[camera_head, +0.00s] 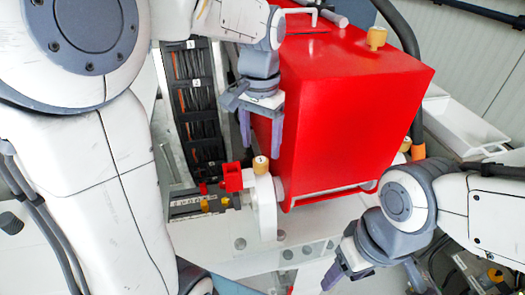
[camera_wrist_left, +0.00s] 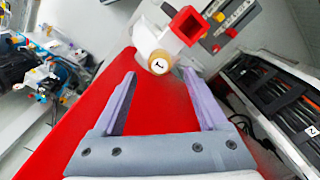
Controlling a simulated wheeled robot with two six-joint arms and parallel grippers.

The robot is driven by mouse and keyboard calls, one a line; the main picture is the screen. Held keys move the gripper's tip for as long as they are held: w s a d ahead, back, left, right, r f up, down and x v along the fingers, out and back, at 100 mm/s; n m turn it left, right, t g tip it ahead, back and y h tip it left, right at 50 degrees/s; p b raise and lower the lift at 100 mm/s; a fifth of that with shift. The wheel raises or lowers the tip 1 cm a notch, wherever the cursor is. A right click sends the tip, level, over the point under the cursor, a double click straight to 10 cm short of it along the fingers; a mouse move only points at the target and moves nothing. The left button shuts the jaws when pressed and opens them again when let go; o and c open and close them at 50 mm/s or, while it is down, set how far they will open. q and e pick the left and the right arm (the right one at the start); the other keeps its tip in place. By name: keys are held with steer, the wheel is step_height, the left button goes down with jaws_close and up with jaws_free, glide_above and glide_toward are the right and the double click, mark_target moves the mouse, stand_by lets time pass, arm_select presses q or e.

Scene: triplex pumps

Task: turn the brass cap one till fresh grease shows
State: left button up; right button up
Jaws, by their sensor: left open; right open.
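The brass cap one (camera_head: 261,164), a small gold knob with a numbered pale top, sits on a white housing at the near left end of the red pump block. It also shows in the left wrist view (camera_wrist_left: 159,66), just beyond my fingertips. My left gripper (camera_head: 261,151) is open and empty, its fingers pointing toward the cap on either side of its line. They do not appear to touch it. My right gripper (camera_head: 372,277) is open and empty low at the right, away from the cap. No grease can be made out.
The large red block (camera_head: 350,90) stands right beside my left fingers. A red square fitting (camera_head: 231,177) is just left of the cap. Other brass knobs stand on the block's far corner (camera_head: 376,37) and right side (camera_head: 405,144). A black rack (camera_head: 195,105) lies left.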

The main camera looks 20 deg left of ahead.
mark_target(261, 160)
arm_select(q)
steer(key=shift+f+p, duration=0.35)
steer(key=shift+f, duration=2.2)
jaws_close()
